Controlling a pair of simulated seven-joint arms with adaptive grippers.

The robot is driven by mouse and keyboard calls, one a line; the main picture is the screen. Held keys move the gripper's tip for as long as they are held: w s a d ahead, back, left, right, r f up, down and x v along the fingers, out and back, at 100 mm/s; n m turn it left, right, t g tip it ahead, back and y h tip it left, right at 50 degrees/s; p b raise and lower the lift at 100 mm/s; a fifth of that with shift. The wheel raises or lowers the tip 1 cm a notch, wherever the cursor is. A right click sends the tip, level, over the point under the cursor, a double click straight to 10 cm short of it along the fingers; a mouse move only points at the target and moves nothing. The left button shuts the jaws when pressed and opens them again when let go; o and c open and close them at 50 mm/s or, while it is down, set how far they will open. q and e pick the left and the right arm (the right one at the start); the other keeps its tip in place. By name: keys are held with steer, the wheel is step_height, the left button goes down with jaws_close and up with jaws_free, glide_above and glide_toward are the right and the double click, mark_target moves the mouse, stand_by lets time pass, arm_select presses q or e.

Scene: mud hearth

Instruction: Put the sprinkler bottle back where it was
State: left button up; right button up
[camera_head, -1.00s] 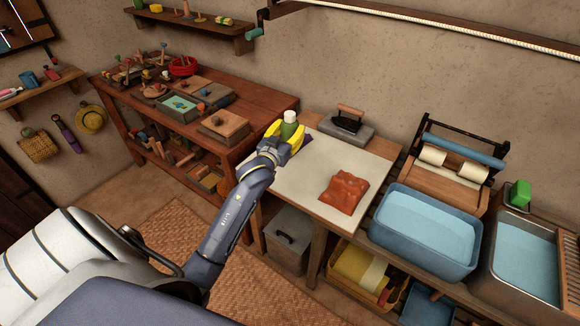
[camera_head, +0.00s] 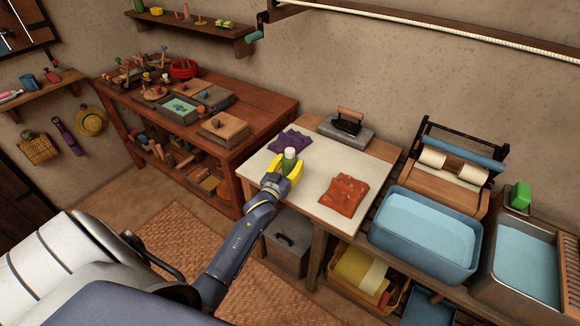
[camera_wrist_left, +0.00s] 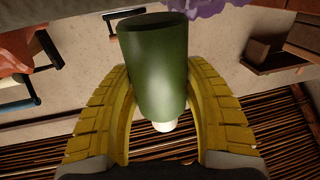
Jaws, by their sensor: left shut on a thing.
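The sprinkler bottle (camera_head: 290,155) is green with a pale cap. My left gripper (camera_head: 281,176) has yellow fingers and is shut around the bottle, in front of the white-topped ironing table's left half. The bottle appears upright in the head view; the fingers hide its lower part. In the left wrist view the green bottle (camera_wrist_left: 157,70) lies between the two yellow fingers (camera_wrist_left: 158,108), with its pale cap partly showing below. I cannot tell exactly how high it is held. My right gripper is not in view.
On the white-topped table (camera_head: 315,185) lie a purple cloth (camera_head: 290,141) and an orange-red cloth (camera_head: 344,195). An iron (camera_head: 347,122) stands on a grey slab behind. A blue basin (camera_head: 425,232) stands at the right. A cluttered wooden bench (camera_head: 245,115) is at the left.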

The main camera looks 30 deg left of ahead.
arm_select(q)
steer(key=shift+f, duration=0.6)
steer(key=shift+f, duration=0.1)
steer(key=o, duration=1.3)
steer(key=shift+c, duration=0.2)
steer(key=s+d, duration=0.2)
steer(key=s, duration=1)
steer(key=s+d+f+m+g+h, duration=0.1)
steer(key=s+d+f+g, duration=0.3)
steer(key=f, duration=0.8)
steer(key=s+d+f+g, duration=0.1)
steer(key=s+f, duration=0.4)
steer(key=f, duration=0.7)
steer(key=s+d+f+m+g+h, duration=0.1)
steer(key=s+d+f+g, duration=0.3)
steer(key=f, duration=0.8)
steer(key=s+d+f+m+g, duration=0.1)
steer(key=s+f, duration=0.5)
steer(key=s, duration=0.6)
steer(key=s+d+f+m+g, duration=0.1)
steer(key=s+f+g, duration=0.3)
steer(key=s, duration=0.8)
steer(key=s+d+f+m+g, duration=0.1)
steer(key=s+f+g, duration=0.1)
steer(key=s+f, duration=0.7)
steer(key=s, duration=0.3)
steer(key=shift+s+d+h, duration=0.2)
steer(key=shift+d+h, duration=0.05)
steer(key=shift+h, duration=0.05)
